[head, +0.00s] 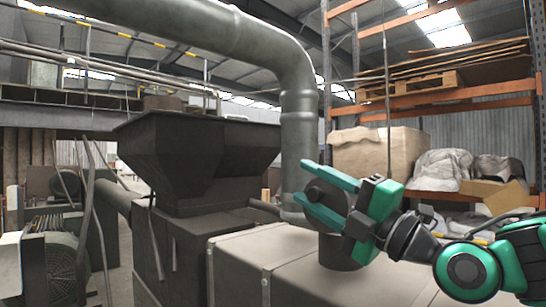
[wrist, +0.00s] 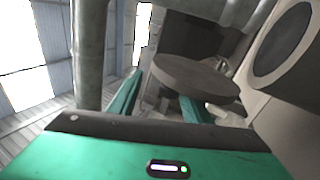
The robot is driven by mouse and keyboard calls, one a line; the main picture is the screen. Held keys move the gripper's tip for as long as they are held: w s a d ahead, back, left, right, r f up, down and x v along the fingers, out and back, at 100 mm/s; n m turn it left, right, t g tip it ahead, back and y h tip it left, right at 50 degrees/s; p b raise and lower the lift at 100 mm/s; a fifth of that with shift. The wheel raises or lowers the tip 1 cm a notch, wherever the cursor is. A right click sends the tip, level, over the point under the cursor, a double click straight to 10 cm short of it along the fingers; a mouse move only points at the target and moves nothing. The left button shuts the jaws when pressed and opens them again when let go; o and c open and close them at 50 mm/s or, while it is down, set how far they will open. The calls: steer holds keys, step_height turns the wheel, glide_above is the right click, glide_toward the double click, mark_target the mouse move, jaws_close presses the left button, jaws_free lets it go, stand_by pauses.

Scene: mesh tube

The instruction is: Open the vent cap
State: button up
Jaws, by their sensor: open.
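The vent cap (head: 328,197) is a dark round disc. In the head view it shows partly between the green fingers of my gripper (head: 304,184), above a short dark pipe stub (head: 343,253) on a grey box duct. In the wrist view the cap (wrist: 195,76) is a flat disc just beyond the fingertips of my gripper (wrist: 160,87). My gripper is open, with one finger near each side of the cap's near edge. I cannot tell whether either finger touches it. The cap's hinge and the join to the stub are hidden.
A thick grey pipe (head: 298,110) rises behind my gripper and bends left. A dark hopper (head: 200,155) stands left of it. The grey box duct (head: 240,268) runs below. Racking with a wrapped load (head: 380,155) stands behind. A dark round disc or opening (wrist: 282,40) shows at right in the wrist view.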

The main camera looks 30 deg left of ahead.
steer(key=o, duration=0.6)
steer(key=shift+n+y, duration=0.3)
steer(key=s+r, duration=0.2)
steer(key=s+a+r, duration=0.1)
steer(key=shift+s+a+r, duration=0.1)
steer(key=shift+s+r, duration=0.25)
steer(key=s+a+r, duration=0.1)
steer(key=s, duration=0.1)
steer(key=s+a+r, duration=0.1)
steer(key=s+r, duration=0.1)
steer(key=s, duration=0.1)
steer(key=s+a+r, duration=0.1)
steer(key=s+r, duration=0.1)
steer(key=s, duration=0.1)
steer(key=c, duration=0.6)
